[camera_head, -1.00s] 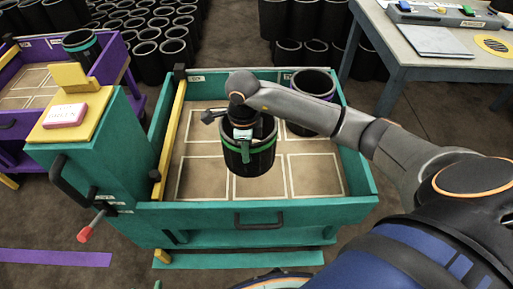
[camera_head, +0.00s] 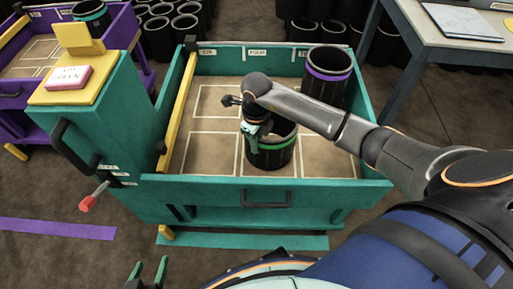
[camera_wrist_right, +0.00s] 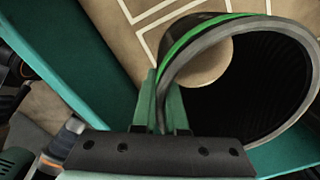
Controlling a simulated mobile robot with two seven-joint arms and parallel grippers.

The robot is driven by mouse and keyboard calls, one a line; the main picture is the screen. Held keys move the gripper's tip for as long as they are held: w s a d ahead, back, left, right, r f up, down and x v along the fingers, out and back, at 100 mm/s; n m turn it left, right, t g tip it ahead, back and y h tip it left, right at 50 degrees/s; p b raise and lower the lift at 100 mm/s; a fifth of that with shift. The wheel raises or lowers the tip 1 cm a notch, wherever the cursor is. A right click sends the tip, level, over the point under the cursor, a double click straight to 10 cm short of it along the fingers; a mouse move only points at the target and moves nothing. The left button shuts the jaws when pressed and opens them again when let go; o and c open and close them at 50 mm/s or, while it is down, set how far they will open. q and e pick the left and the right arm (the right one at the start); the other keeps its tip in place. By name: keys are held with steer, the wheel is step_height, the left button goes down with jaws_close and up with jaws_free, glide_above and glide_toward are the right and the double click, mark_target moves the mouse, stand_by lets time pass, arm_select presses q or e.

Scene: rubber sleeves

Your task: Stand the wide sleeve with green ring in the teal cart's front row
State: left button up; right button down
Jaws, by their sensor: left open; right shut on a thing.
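The wide black sleeve with the green ring (camera_head: 271,156) is upright in the front middle cell of the teal cart (camera_head: 222,188); I cannot tell whether its base touches the cart floor. My right gripper (camera_head: 256,130) is shut on the sleeve's wall at the left part of its rim. The right wrist view shows the sleeve (camera_wrist_right: 256,88) with its wall between the green fingers (camera_wrist_right: 168,108). The front left and front right cells are empty. My left gripper (camera_head: 147,271) is open and empty at the bottom edge, in front of the cart.
A purple-ringed sleeve (camera_head: 327,82) stands in the cart's back right cell. A yellow bar (camera_head: 177,112) runs along the cart's left side. A purple cart (camera_head: 120,25) is at the upper left, a grey table (camera_head: 420,48) at the upper right. Spare sleeves (camera_head: 172,34) stand behind.

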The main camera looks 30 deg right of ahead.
steer(key=shift+w+f, duration=0.1)
steer(key=shift+f, duration=0.95)
steer(key=shift+f, duration=0.15)
steer(key=c, duration=1)
jaws_free()
steer(key=shift+f, duration=0.1)
steer(key=shift+o, duration=0.2)
step_height(320, 180, up, 12)
steer(key=shift+r+p, duration=0.2)
steer(key=shift+p, duration=0.75)
